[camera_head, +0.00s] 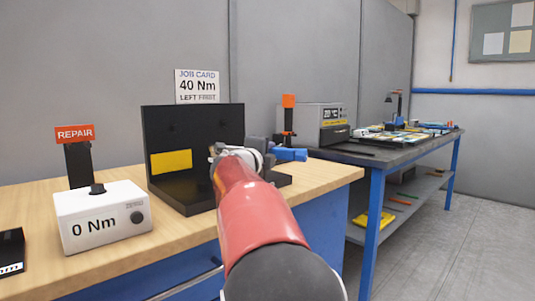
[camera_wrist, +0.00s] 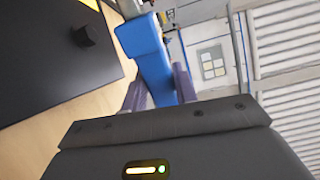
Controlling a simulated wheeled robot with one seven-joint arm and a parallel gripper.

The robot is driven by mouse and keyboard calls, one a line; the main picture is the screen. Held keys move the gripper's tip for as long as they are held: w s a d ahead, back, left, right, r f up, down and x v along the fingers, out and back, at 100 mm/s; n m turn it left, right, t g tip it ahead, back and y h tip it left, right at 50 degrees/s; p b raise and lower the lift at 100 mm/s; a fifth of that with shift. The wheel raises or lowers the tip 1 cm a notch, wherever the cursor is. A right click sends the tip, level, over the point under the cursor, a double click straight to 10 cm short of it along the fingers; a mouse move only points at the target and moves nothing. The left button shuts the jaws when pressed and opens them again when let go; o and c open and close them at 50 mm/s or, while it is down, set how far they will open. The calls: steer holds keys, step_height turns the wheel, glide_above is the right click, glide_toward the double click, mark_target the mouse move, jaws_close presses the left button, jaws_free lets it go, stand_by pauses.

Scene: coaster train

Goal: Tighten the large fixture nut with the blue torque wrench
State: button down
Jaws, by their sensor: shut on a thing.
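My gripper (camera_wrist: 158,90) is shut on the blue torque wrench (camera_wrist: 144,38), whose blue body passes between the two fingers in the wrist view. In the head view, the blue wrench (camera_head: 290,154) sticks out to the right of my gripper (camera_head: 268,150), just in front of the right edge of the black fixture (camera_head: 195,130). In the wrist view, a dark round knob-like part (camera_wrist: 84,36) stands on a black panel (camera_wrist: 45,60), left of and apart from the wrench. I cannot tell if it is the large nut. My arm hides part of the fixture in the head view.
A white box reading 0 Nm (camera_head: 103,220) stands on the wooden bench (camera_head: 185,240), left of the fixture. A REPAIR sign (camera_head: 75,134) stands behind it. A job card (camera_head: 197,86) reads 40 Nm, left first. A grey device (camera_head: 325,118) sits on the right bench.

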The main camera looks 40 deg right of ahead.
steer(key=shift+f+b, duration=1.35)
steer(key=shift+f, duration=0.5)
stand_by(2.4)
steer(key=shift+s+a+m+g+h+p, duration=0.25)
steer(key=shift+a+m+g+p, duration=0.15)
steer(key=shift+a+g, duration=0.2)
steer(key=shift+s+a+m+g+h+p, duration=0.3)
steer(key=shift+a+m+g, duration=0.2)
steer(key=shift+a+g, duration=0.1)
stand_by(0.8)
steer(key=shift+s+a+m+g+h+p, duration=0.2)
steer(key=shift+a+m+g+h+p, duration=0.15)
steer(key=shift+a+m+g+p, duration=0.6)
stand_by(0.8)
